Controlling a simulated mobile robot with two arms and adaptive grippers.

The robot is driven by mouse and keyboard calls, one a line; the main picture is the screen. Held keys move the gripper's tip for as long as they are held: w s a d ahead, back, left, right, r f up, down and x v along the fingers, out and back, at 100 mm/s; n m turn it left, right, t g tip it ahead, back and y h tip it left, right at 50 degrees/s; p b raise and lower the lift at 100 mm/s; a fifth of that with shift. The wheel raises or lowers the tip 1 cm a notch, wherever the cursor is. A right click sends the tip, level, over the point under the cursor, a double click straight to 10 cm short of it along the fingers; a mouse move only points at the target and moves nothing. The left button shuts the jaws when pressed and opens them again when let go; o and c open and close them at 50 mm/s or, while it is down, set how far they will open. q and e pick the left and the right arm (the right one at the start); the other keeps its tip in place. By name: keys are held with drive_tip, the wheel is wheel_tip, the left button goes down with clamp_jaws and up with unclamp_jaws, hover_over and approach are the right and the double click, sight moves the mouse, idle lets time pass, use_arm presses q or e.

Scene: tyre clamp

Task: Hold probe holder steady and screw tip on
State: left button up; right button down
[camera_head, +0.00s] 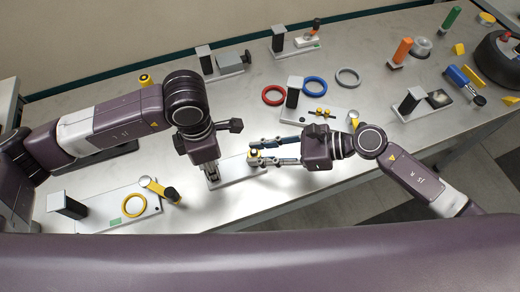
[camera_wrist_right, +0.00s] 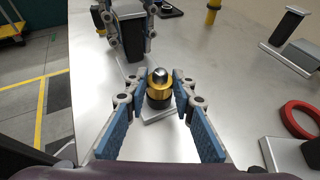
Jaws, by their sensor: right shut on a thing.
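A small gold part with a silver dome top and a dark lower part, seemingly the probe tip (camera_wrist_right: 159,88), stands upright over a pale base plate (camera_head: 232,174). My right gripper (camera_head: 258,153) comes in from the right and is shut on it, one blue-padded finger on each side. My left gripper (camera_head: 208,172) points down at the other end of the plate. In the right wrist view its fingers straddle a dark upright block (camera_wrist_right: 133,44), seemingly part of the probe holder; whether they press on it I cannot tell. The joint under the tip is hidden.
Behind my right gripper are a red ring (camera_head: 273,95), a blue ring (camera_head: 315,86) and a grey ring (camera_head: 348,77). A plate with a yellow ring (camera_head: 134,206) lies front left. An orange-handled tool (camera_head: 402,51) stands back right.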

drive_tip(key=shift+s+f+m+t, duration=0.1)
drive_tip(key=shift+s+m+t, duration=0.1)
drive_tip(key=shift+m+t, duration=0.55)
drive_tip(key=shift+w+m+t+h, duration=0.1)
drive_tip(key=shift+m+t+h, duration=0.2)
drive_tip(key=shift+t, duration=0.15)
drive_tip(key=shift+t, duration=0.3)
drive_tip(key=shift+s+a+m+t+h, duration=0.2)
drive_tip(key=shift+m+t+h, duration=0.25)
drive_tip(key=shift+m+t, duration=0.4)
drive_tip(key=shift+s+a+m+t+h, duration=0.15)
drive_tip(key=shift+m+t+h, duration=0.3)
drive_tip(key=shift+m+t, duration=0.4)
drive_tip(key=shift+d+m, duration=0.2)
drive_tip(key=shift+m, duration=0.05)
drive_tip(key=shift+w, duration=0.1)
drive_tip(key=shift+h, duration=0.3)
